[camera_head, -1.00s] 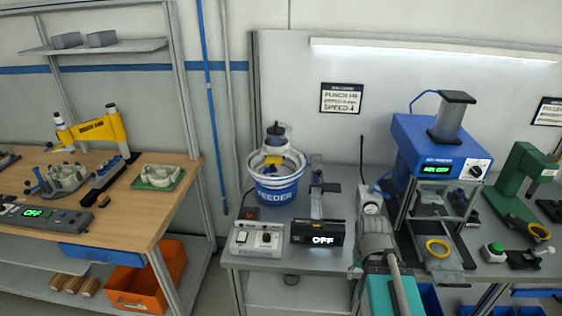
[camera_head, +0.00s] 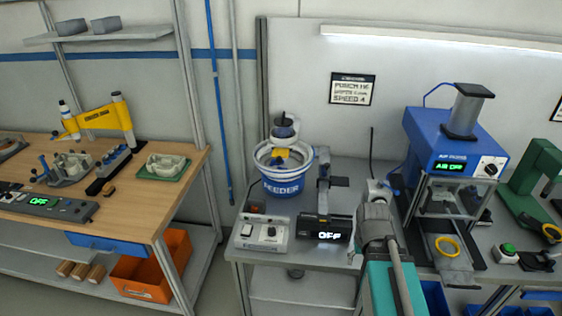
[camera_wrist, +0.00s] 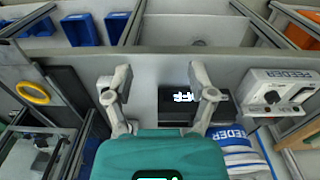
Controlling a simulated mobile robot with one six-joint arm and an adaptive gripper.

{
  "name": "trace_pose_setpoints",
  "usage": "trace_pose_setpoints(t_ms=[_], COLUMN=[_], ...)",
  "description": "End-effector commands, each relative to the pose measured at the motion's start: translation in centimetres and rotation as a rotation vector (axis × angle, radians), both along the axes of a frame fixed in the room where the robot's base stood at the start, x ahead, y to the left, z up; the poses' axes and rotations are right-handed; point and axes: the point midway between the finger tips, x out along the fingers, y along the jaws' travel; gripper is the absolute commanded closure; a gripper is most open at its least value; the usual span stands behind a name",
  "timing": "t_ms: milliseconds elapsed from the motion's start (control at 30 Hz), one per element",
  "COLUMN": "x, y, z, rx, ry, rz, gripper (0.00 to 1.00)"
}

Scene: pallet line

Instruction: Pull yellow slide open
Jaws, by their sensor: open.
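A yellow ring handle (camera_head: 447,247) sits on the flat slide plate in front of the blue press (camera_head: 451,140). The ring is well to the left of the fingers there, not touched. In the head view my wrist hides the fingers; it stands to the left of the press slide.
The feeder bowl (camera_head: 281,172), its control box (camera_head: 262,232) and the OFF display (camera_head: 322,230) stand left of my arm. A green press (camera_head: 528,190) with another yellow ring (camera_head: 552,232) and a green button (camera_head: 508,250) are at the right. Blue bins (camera_wrist: 82,29) sit below the bench edge.

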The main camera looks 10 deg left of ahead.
Motion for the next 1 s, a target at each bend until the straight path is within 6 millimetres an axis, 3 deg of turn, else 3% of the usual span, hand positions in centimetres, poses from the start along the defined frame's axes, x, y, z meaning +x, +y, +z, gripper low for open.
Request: trace_pose_setpoints(t_ms=[267, 567, 767, 1000], x=[4.0, 13.0, 18.9, 24.5], y=[0.3, 1.7, 5.4, 13.2], z=[-1.5, -1.7, -0.1, 2.3], rx=[-0.164, -0.588, -0.941, -1.417], ry=[-0.099, -0.255, -0.298, -0.258], rz=[0.218, 0.752, 1.16, 1.635], gripper=[0.27, 0.27, 0.27, 0.27])
